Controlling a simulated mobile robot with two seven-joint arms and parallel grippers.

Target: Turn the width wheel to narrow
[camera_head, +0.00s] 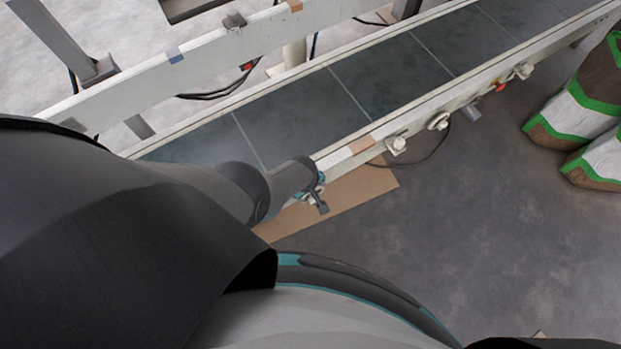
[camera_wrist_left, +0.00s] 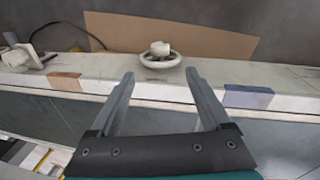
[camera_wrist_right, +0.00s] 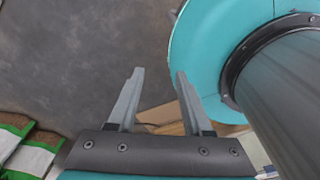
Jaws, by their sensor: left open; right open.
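The width wheel (camera_wrist_left: 160,58) is a small pale handwheel with a raised hub, on the conveyor's side rail in the left wrist view. My left gripper (camera_wrist_left: 159,74) is open. Its two fingertips point at the wheel, one towards each side of it, with the wheel just beyond them; contact cannot be made out. In the head view my left arm hides most of this spot, and the wheel cannot be told apart there. My right gripper (camera_wrist_right: 160,72) is open and empty above the grey floor, away from the rail.
A tan patch (camera_wrist_left: 65,81) and a blue patch (camera_wrist_left: 248,97) mark the rail. Other pale knobs (camera_head: 438,122) and a red button (camera_head: 500,87) sit farther along. Cardboard (camera_head: 375,184) lies on the floor below. Striped bags (camera_head: 590,110) stand at the right.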

